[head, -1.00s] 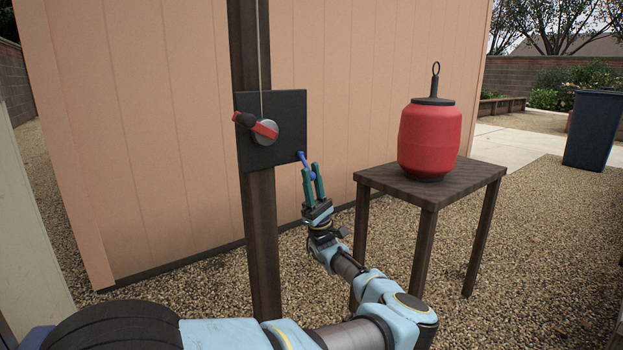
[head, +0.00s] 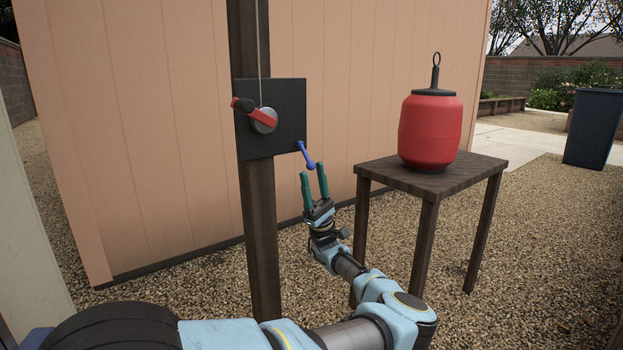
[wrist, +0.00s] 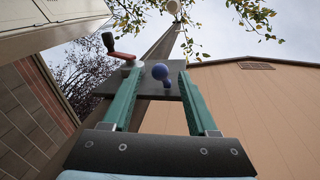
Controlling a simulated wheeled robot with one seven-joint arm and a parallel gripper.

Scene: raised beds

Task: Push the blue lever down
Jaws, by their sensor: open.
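The blue lever (head: 306,154) sticks out from the lower right corner of a dark panel (head: 290,115) on a post. It slants down to the right and ends in a round knob. My gripper (head: 313,170) is open and empty, fingers pointing up, just below the knob. In the wrist view the knob (wrist: 160,71) shows between the two open fingertips (wrist: 157,76). I cannot tell whether either finger touches it.
A red lantern-like container (head: 430,132) stands on a dark table (head: 395,180) right of my gripper. A tan wall (head: 160,130) stands behind.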

